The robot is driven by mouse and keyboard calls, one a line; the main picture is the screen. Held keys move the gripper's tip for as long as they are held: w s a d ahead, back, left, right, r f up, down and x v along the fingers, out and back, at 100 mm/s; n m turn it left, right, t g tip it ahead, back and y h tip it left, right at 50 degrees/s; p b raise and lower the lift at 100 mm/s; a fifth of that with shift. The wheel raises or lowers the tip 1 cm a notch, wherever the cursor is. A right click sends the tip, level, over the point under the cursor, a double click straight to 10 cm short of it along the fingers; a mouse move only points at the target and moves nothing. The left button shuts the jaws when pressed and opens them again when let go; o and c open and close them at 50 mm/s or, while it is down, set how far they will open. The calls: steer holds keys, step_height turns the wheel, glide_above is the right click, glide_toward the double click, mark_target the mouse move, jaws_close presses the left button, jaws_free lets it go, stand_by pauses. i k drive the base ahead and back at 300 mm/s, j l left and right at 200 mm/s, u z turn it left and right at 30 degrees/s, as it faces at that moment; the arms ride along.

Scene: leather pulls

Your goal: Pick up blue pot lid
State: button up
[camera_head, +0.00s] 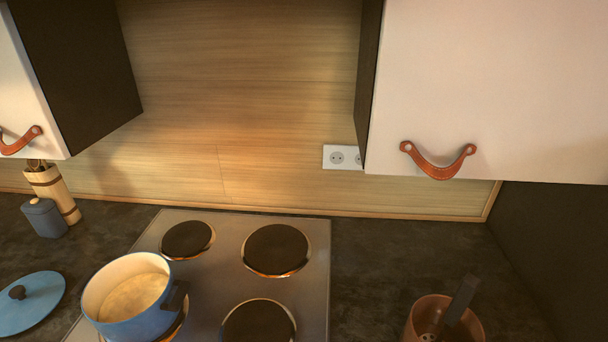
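A blue pot (130,298) with a cream inside stands uncovered just to the right of the lid, on the front left of the cooktop. A gap of counter separates the two. My gripper is not in view.
The cooktop (318,278) has several dark plates. A copper-coloured container (418,322) holding a dark-handled utensil stands at the lower right. A small blue jar (44,218) and a beige holder (58,192) stand behind the lid. White cabinets (520,80) hang above.

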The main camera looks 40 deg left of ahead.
mark_target(25, 302)
steer(key=u, duration=2.35)
steer(key=i+u, duration=0.3)
steer(key=k+j, duration=0.05)
